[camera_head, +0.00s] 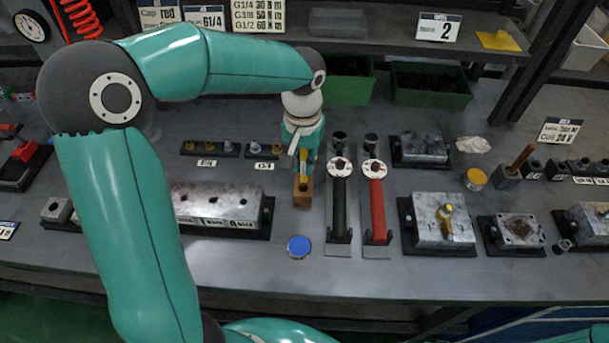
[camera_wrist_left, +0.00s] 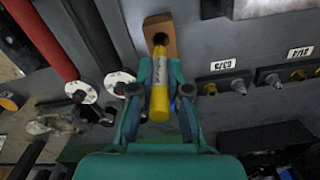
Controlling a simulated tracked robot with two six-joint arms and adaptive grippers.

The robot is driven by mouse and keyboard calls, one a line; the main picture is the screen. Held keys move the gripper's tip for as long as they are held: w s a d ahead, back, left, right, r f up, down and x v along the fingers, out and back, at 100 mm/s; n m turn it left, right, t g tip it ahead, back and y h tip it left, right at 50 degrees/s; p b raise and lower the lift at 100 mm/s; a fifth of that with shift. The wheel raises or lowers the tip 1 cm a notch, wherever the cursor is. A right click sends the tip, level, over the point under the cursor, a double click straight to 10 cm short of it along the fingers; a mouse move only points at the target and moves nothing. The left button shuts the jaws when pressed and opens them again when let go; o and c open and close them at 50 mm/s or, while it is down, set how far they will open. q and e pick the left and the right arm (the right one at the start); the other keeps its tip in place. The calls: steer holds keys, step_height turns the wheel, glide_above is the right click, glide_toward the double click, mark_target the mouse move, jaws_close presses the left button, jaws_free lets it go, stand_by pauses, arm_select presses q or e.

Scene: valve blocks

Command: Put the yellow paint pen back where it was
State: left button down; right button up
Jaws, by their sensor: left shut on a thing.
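The yellow paint pen (camera_head: 303,160) is between the fingers of my left gripper (camera_head: 304,149), which is shut on it. In the left wrist view the yellow pen (camera_wrist_left: 160,88) lies along the jaws of my left gripper (camera_wrist_left: 161,66), its narrow end pointing at the dark hole of a wooden block (camera_wrist_left: 158,28). The wooden block (camera_head: 303,192) stands on the bench directly below the gripper in the head view. The pen's end appears at the hole; I cannot tell how deep it sits. My right gripper is not in view.
A blue disc (camera_head: 299,246) lies in front. A long metal manifold (camera_head: 220,203) is to the left, with fitting racks (camera_head: 209,148) behind it.

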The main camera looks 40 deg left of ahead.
mark_target(304, 181)
arm_select(q)
steer(key=shift+f, duration=2.45)
steer(key=c, duration=1.2)
jaws_free()
steer(key=shift+f, duration=0.1)
steer(key=shift+o, duration=0.2)
step_height(304, 181, up, 12)
steer(key=shift+r, duration=0.15)
